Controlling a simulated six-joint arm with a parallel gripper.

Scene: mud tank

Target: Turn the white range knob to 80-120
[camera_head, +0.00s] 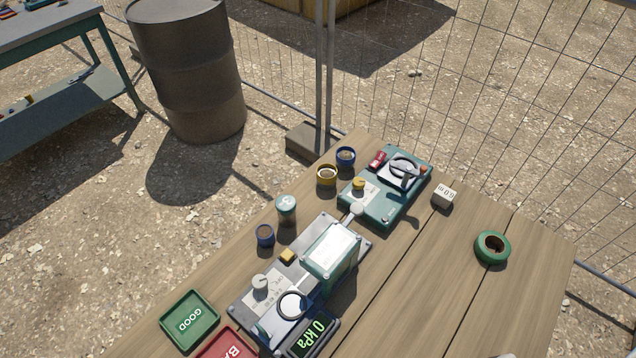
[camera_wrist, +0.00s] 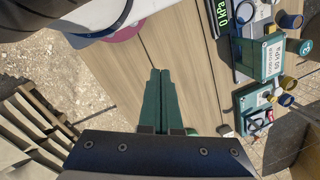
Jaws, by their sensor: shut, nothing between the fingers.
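The white range knob (camera_head: 260,284) stands on the grey metal plate (camera_head: 240,303) of the test rig, at its near left end. Small printed marks lie beside the knob, too small to read, so its setting cannot be told. My gripper (camera_wrist: 160,74) shows in the wrist view with its green fingers together and nothing between them. It is over bare table planks, apart from the rig at the right of that view. The knob cannot be made out in the wrist view. The gripper is not seen in the head view.
A display (camera_head: 312,334) reads 0 kPa beside a round gauge (camera_head: 292,305). A green box (camera_head: 331,252), a yellow button (camera_head: 287,256) and a teal unit (camera_head: 386,188) stand near. Green GOOD (camera_head: 190,318) and red trays (camera_head: 226,346) lie left.

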